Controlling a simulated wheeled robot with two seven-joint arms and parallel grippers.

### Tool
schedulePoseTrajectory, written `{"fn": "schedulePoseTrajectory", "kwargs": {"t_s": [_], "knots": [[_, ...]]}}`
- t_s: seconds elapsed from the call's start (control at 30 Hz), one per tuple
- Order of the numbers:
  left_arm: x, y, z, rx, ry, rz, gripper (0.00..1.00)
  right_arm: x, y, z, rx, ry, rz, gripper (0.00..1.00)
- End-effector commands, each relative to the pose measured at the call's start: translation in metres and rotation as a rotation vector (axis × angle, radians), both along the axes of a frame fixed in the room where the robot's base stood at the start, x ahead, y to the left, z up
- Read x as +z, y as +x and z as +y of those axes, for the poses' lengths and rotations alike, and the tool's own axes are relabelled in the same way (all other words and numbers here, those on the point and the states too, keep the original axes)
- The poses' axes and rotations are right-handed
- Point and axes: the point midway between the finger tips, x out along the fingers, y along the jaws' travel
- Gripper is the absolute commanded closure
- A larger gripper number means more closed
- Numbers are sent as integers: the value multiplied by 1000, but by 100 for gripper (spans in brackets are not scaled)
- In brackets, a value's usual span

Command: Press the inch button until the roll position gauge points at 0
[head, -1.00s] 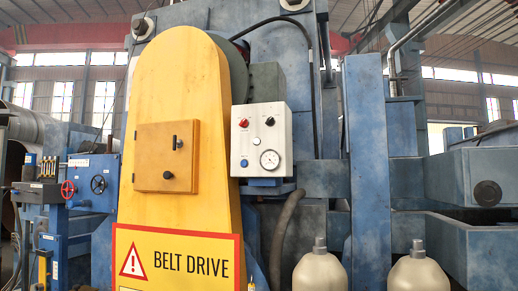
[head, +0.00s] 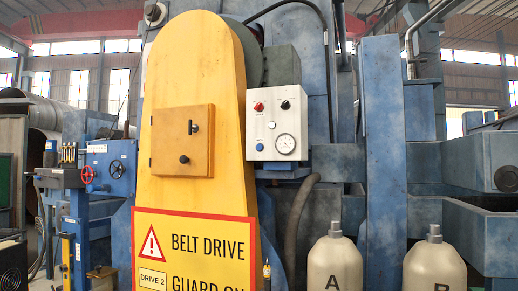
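A white control box (head: 277,124) is mounted to the right of the yellow belt guard in the head view. It carries a round gauge (head: 285,144) at its lower right, with a needle too small to read. A blue button (head: 260,147) sits to the left of the gauge. A red knob (head: 259,107) and a black switch (head: 285,105) are on the upper part of the box. I cannot read which control is marked inch. Neither of my grippers is in view.
The yellow belt guard (head: 190,80) has a "BELT DRIVE" sign (head: 195,250) on its lower front. Two beige bottles, A (head: 335,262) and B (head: 434,266), stand at the lower right. A blue post (head: 385,150) rises right of the box. A dark hose (head: 297,220) hangs below it.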

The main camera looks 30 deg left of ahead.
Motion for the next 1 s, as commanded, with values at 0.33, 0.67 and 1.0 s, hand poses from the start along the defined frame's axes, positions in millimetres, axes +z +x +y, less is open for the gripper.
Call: {"fn": "schedulePoseTrajectory", "kwargs": {"t_s": [0.33, 0.67, 1.0], "knots": [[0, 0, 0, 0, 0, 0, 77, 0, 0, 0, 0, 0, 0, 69], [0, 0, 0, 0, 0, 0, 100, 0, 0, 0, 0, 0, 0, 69], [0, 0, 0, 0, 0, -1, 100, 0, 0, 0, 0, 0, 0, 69]]}}
